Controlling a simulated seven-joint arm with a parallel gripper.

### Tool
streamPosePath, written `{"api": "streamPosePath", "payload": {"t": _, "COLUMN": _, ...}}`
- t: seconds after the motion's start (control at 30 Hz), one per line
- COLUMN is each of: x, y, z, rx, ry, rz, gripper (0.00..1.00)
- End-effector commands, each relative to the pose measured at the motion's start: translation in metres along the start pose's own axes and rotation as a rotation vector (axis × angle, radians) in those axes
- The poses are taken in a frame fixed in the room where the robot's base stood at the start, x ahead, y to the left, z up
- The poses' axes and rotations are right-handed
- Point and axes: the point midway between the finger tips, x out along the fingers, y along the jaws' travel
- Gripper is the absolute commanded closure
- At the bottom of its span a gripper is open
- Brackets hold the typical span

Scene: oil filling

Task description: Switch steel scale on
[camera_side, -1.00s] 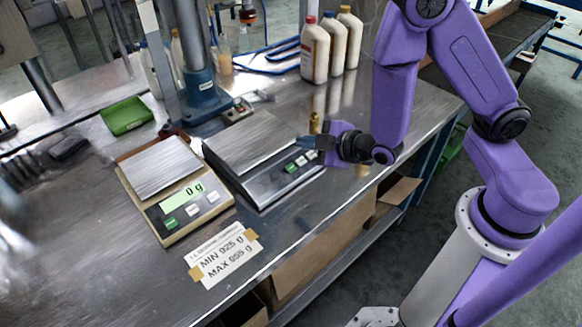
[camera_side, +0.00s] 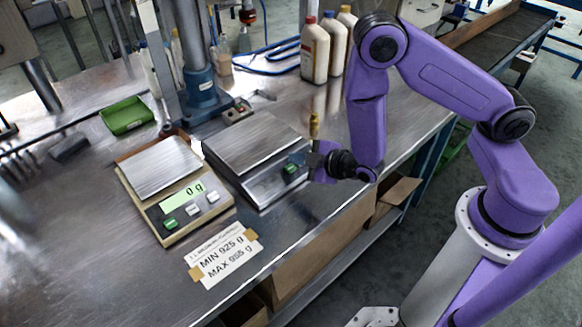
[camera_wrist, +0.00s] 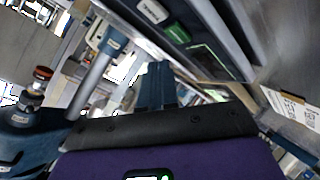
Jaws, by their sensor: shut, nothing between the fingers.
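The steel scale (camera_side: 255,145) stands on the bench, with a bare plate and a dark front panel. No digits show on its panel in the side view. One green button (camera_side: 291,169) shows there; my gripper (camera_side: 308,160) covers the panel's right end. In the wrist view, the green button (camera_wrist: 178,33) and a white button (camera_wrist: 152,10) show on the panel. My gripper (camera_wrist: 155,82) is shut and empty, its dark blue fingers beside the panel. I cannot tell whether they touch it.
A beige scale (camera_side: 160,170) left of the steel scale reads 0 g. A taped MIN/MAX label (camera_side: 226,256) lies in front. A green tray (camera_side: 127,115), a blue column stand (camera_side: 204,97) and white bottles (camera_side: 316,50) stand behind. A small brass weight (camera_side: 314,126) stands close behind my gripper.

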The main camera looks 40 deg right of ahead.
Motion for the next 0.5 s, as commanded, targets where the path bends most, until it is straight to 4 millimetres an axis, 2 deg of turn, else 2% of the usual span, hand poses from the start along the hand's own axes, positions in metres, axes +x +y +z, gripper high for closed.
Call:
{"api": "streamPosePath", "payload": {"t": 0.2, "x": 0.0093, "y": -0.0067, "z": 0.0069, "rx": 0.0, "ry": 0.0, "rz": 0.001, "gripper": 1.0}}
{"api": "streamPosePath", "payload": {"t": 0.5, "x": 0.0107, "y": -0.0079, "z": 0.0077, "rx": 0.0, "ry": 0.001, "rz": 0.0, "gripper": 1.0}}
